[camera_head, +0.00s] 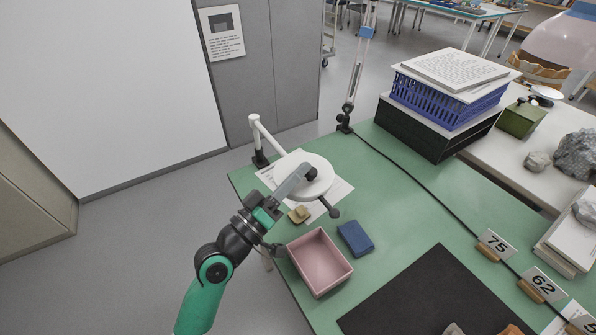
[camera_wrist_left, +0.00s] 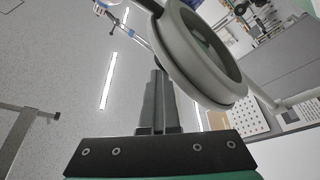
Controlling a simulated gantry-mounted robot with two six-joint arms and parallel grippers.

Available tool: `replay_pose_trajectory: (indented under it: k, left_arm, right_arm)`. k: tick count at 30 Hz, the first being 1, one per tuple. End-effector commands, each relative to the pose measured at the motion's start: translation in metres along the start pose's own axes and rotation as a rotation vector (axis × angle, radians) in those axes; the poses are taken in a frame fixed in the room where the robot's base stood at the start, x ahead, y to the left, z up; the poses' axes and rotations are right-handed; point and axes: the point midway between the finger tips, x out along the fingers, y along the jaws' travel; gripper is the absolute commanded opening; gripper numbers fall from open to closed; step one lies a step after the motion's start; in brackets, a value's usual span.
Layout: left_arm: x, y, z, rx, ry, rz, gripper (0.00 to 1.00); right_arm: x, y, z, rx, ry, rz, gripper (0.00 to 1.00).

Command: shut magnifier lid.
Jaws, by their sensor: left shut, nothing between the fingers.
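The magnifier (camera_head: 322,186) has a round white head on a white jointed arm (camera_head: 262,135) clamped at the table's back left corner. A dark round handle (camera_head: 334,212) sticks out at its front. In the left wrist view the magnifier's thick pale rim (camera_wrist_left: 183,62) stands tilted just right of my fingers, around a darker round middle. I cannot tell the lid clearly from the head, or how far it is open. My left gripper (camera_head: 309,172) is shut and empty, its fingers over the head in the head view. It also shows in the left wrist view (camera_wrist_left: 158,78). My right gripper is not in view.
A pink tray (camera_head: 320,262), a blue block (camera_head: 355,238) and a small yellowish block (camera_head: 299,214) lie near the magnifier on the green table. A white sheet (camera_head: 335,192) lies under the head. A black mat (camera_head: 420,300) and number cards (camera_head: 497,244) are at right.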

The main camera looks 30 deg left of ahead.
Motion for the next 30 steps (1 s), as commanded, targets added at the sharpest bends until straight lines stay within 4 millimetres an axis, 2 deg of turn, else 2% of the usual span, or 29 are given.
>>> replay_pose_trajectory:
  k: [1, 4, 9, 11, 15, 19, 24, 30]
  left_arm:
    - [0.0, -0.001, 0.003, -0.003, -0.012, -0.006, 0.0]
    - [0.004, 0.008, -0.006, -0.002, -0.011, -0.004, 0.0]
    - [0.016, 0.037, -0.034, -0.001, -0.007, 0.004, 0.0]
    - [-0.005, 0.021, -0.026, -0.003, -0.007, -0.003, 0.0]
    - [-0.042, 0.011, -0.03, -0.003, -0.004, -0.001, 0.0]
    - [-0.068, 0.004, -0.033, -0.002, -0.003, 0.001, 0.0]
    - [-0.083, 0.002, -0.036, -0.001, -0.003, 0.004, 0.0]
    - [-0.084, 0.002, -0.037, 0.0, -0.003, 0.006, 0.0]
  right_arm:
    - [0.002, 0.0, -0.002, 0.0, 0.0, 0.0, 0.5]
    - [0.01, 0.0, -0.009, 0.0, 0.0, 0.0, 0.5]
    - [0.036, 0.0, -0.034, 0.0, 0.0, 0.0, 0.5]
    - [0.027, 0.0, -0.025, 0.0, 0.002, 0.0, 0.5]
    - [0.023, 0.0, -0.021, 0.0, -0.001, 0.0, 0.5]
    - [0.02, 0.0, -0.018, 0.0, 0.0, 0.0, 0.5]
    - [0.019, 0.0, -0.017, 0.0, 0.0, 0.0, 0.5]
    - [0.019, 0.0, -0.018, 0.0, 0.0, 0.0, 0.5]
